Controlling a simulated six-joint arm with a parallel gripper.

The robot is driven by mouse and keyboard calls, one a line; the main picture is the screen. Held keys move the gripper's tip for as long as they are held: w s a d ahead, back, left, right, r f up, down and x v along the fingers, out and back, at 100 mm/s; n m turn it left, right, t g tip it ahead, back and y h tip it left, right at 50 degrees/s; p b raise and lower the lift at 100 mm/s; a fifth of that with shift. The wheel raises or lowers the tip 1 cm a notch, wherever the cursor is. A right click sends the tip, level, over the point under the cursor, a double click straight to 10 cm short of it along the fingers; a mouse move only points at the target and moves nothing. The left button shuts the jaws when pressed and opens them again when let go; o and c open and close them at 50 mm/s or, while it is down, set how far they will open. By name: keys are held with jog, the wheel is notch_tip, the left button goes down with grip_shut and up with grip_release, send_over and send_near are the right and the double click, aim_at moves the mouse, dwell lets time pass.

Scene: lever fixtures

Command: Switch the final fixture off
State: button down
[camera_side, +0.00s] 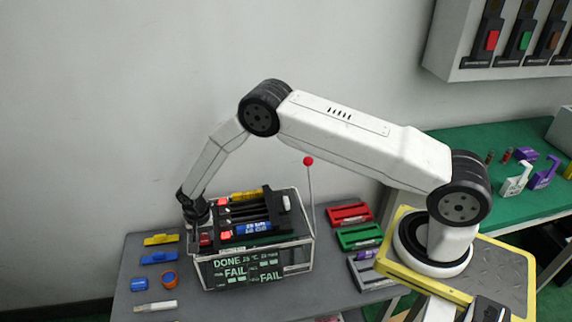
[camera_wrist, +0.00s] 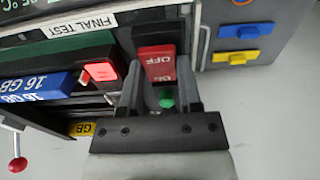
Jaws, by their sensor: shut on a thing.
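The final test fixture is a grey-framed box (camera_side: 310,262) on the dark table in the side view. Its "FINAL TEST" label (camera_wrist: 77,28) shows at the upper left of the wrist view. Beside the label is a red switch (camera_wrist: 157,62) marked "OFF", with a second word partly hidden. My gripper (camera_wrist: 161,80) is shut on the red switch, one finger on each side. A small green piece (camera_wrist: 166,99) shows between the fingers. In the side view my gripper (camera_side: 198,222) reaches down at the fixture's left end.
Yellow (camera_side: 161,239) and blue parts lie left; red (camera_side: 350,213) and green trays stand right.

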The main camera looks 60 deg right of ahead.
aim_at(205, 240)
jog(key=shift+t+h, duration=0.3)
jog(key=shift+c, duration=1.4)
grip_release()
jog(key=shift+s+a+r, duration=0.15)
jog(key=shift+r, duration=1.15)
jog(key=shift+s+a+r, duration=0.1)
jog(key=shift+r, duration=1.2)
jog(key=shift+s+a+r, duration=0.15)
jog(key=shift+r, duration=1.15)
